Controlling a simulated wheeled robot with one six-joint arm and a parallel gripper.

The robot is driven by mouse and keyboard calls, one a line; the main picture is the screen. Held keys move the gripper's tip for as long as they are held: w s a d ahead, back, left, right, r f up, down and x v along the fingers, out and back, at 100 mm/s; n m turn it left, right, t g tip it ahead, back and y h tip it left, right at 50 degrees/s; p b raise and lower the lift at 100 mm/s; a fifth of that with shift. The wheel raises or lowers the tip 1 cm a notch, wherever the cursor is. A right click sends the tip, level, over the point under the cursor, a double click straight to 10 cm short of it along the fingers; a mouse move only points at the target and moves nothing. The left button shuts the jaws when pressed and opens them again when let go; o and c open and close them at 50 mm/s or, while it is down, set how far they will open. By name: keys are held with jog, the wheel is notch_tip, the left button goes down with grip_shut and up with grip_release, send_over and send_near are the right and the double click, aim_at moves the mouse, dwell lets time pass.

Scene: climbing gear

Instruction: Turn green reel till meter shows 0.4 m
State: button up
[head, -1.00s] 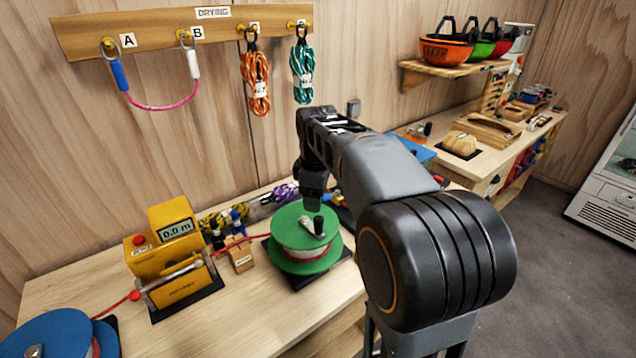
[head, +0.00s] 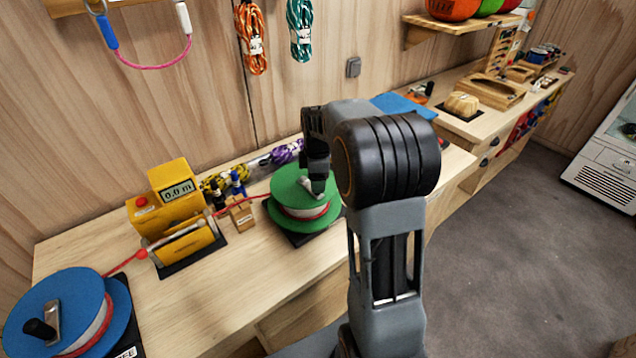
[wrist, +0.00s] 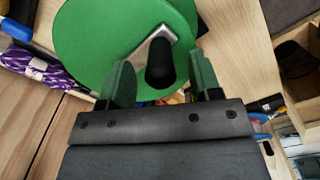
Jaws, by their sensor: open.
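The green reel (head: 290,192) stands on the bench with red cord wound on it. Its metal crank with a black knob shows in the wrist view (wrist: 159,66). My gripper (head: 317,172) is over the reel in the head view. In the wrist view my gripper (wrist: 161,82) is open, with one finger on each side of the black knob and a gap to each. The yellow meter (head: 176,214) reads 0.0 m. A red cord runs from the blue reel (head: 55,312) through the meter to the green reel.
Purple rope (head: 287,152) and yellow rope lie behind. Orange and teal ropes hang on the wall. The bench front between the two reels is clear.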

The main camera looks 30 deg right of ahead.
jog(key=shift+f, duration=1.25)
jog(key=c, duration=1)
jog(key=shift+a, duration=0.15)
